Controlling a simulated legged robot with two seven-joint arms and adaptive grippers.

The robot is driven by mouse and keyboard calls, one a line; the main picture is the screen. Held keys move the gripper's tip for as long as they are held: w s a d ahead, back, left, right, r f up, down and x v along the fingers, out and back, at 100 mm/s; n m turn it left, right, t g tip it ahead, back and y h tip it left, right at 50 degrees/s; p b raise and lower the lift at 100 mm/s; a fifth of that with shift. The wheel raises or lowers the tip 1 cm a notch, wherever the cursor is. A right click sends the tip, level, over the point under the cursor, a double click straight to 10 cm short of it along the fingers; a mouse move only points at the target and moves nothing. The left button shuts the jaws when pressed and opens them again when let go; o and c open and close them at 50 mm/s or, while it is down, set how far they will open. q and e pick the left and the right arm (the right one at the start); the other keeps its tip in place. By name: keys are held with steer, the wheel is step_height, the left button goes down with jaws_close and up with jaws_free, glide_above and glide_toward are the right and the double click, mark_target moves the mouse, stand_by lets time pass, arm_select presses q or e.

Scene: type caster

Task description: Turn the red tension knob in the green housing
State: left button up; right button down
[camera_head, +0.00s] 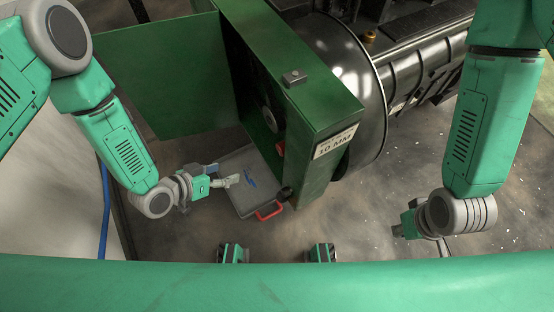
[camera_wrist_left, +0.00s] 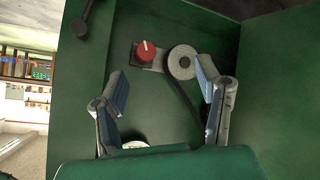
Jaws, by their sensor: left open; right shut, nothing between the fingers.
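The green housing (camera_head: 322,105) stands open in the middle of the head view, its door swung to the left. A red part (camera_head: 280,149), apparently this knob, shows at the housing's inner edge in the head view. My left gripper (camera_head: 228,181) is open and empty; its fingers (camera_wrist_left: 163,88) spread on either side below the knob, apart from it. My right gripper (camera_head: 398,230) is shut and empty, low on the right, away from the housing.
A grey pulley (camera_wrist_left: 182,62) with a dark belt is right beside the knob. A grey case (camera_head: 240,165) with a red handle (camera_head: 269,210) lies on the floor below the housing. A black cylindrical machine (camera_head: 350,75) stands behind it. The floor at right is mostly clear.

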mark_target(279, 150)
arm_select(q)
steer(key=w+d+f+m+t+h+b, duration=0.2)
steer(key=w+d+f+m+h+b, duration=0.25)
steer(key=f+h+b, duration=0.3)
steer(key=shift+m, duration=0.45)
steer(key=b+x, duration=0.3)
steer(key=x, duration=0.8)
steer(key=shift+w+d+r, duration=0.1)
steer(key=shift+d, duration=0.05)
steer(key=shift+w+d+r+b, duration=0.1)
steer(key=shift+w+d+b, duration=0.25)
steer(key=shift+w+d, duration=0.15)
steer(key=shift+d, duration=0.1)
arm_select(e)
step_height(279, 150, down, 14)
steer(key=shift+d+r, duration=0.15)
steer(key=shift+d, duration=0.2)
arm_select(q)
steer(key=shift+d, duration=0.1)
arm_select(e)
steer(key=shift+d, duration=0.1)
arm_select(q)
steer(key=c, duration=1.1)
